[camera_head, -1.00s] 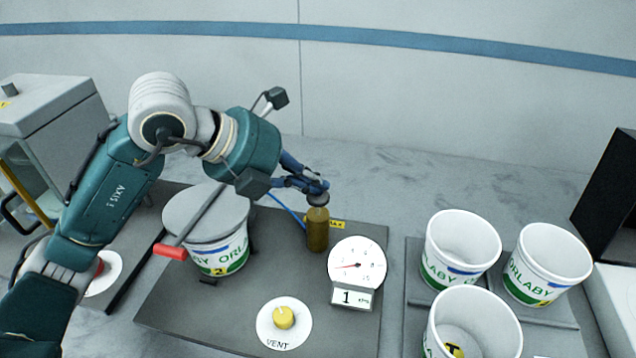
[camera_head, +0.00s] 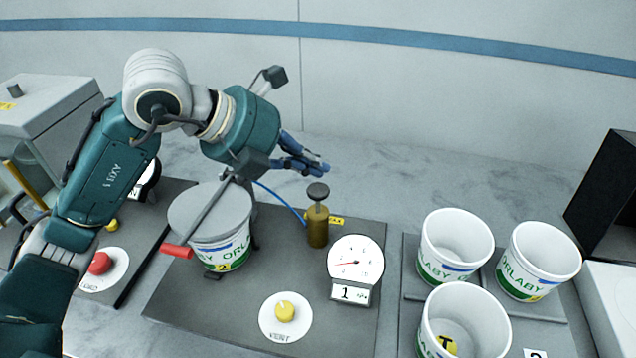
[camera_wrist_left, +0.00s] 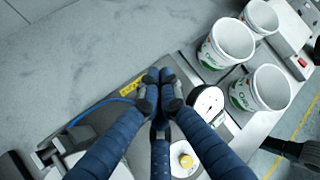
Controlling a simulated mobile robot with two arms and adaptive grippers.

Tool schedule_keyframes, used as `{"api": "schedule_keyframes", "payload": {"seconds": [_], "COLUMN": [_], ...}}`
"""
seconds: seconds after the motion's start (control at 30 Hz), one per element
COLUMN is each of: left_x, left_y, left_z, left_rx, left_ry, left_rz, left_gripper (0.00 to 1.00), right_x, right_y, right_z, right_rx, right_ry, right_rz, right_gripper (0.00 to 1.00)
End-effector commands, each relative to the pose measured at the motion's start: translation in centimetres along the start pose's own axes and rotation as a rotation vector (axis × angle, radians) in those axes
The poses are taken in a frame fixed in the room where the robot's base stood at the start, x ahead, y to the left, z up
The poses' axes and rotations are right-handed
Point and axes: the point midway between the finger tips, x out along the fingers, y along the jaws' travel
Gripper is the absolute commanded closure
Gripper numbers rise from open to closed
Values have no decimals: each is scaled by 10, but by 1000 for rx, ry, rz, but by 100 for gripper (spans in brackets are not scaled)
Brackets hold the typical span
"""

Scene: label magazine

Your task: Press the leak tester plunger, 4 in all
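The leak tester plunger is a dark knob (camera_head: 318,191) on a thin rod above a brass cylinder (camera_head: 317,228); the knob stands raised, with rod showing. My left gripper (camera_head: 318,168) is just above and behind the knob, apart from it, with its blue fingers drawn together and empty. In the left wrist view the fingertips (camera_wrist_left: 160,78) are close together and hide the plunger. The gauge (camera_head: 355,262) has its needle pointing left, and the counter (camera_head: 350,293) below reads 1. A lidded white tub (camera_head: 222,252) sits under the red-handled clamp arm (camera_head: 178,251).
A yellow VENT knob (camera_head: 285,311) is at the front of the tester plate (camera_head: 225,310). Three open white tubs, one of them here (camera_head: 455,245), stand on the right. A red button (camera_head: 99,263) is at left. The counter behind the plunger is clear.

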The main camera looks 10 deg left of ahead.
Motion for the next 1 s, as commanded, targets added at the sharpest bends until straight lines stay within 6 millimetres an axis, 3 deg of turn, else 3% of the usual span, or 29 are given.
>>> {"api": "schedule_keyframes", "payload": {"seconds": [0.3, 1.0], "left_x": [-24, -24], "left_y": [-18, -18], "left_z": [18, 18], "left_rx": [0, 0], "left_ry": [0, 0], "left_rz": [0, 0], "left_gripper": [100, 100], "right_x": [-26, -25], "right_y": [0, 1], "right_z": [-2, -2], "right_rx": [0, 0], "right_ry": [0, 0], "right_rz": [0, 0], "right_gripper": [100, 100]}}
